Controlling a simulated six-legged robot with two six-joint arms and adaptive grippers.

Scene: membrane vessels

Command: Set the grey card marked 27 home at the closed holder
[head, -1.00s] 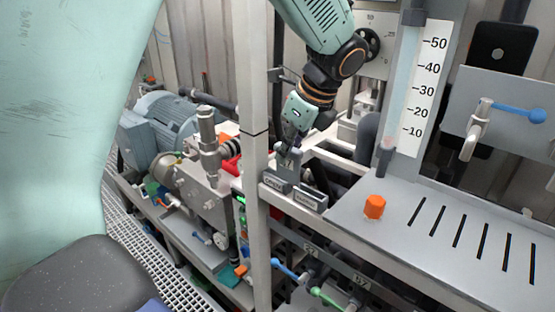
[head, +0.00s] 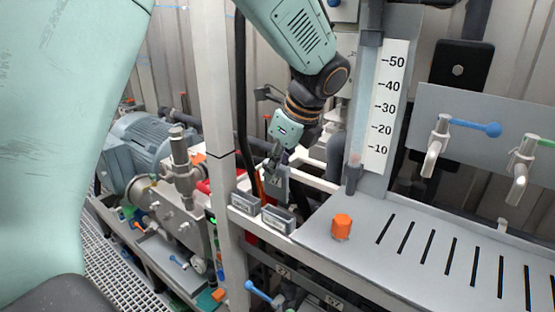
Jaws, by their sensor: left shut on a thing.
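My left gripper (head: 271,165) is shut on the grey card (head: 275,184), whose marking looks like 27. It holds the card roughly upright, with its lower edge just above or behind the right one of two small grey holders. The left holder (head: 243,204) and the right holder (head: 278,218) sit side by side on a pale rail, each with a small label too blurred to read surely. I cannot tell whether the card touches the right holder. My right gripper is not in view.
A white post (head: 215,110) stands just left of the holders. An orange hexagonal knob (head: 341,226) sits on the slotted grey panel (head: 400,265) to the right. A scale column (head: 385,105) rises behind. Blue-handled (head: 475,127) and green-handled valves are at the right.

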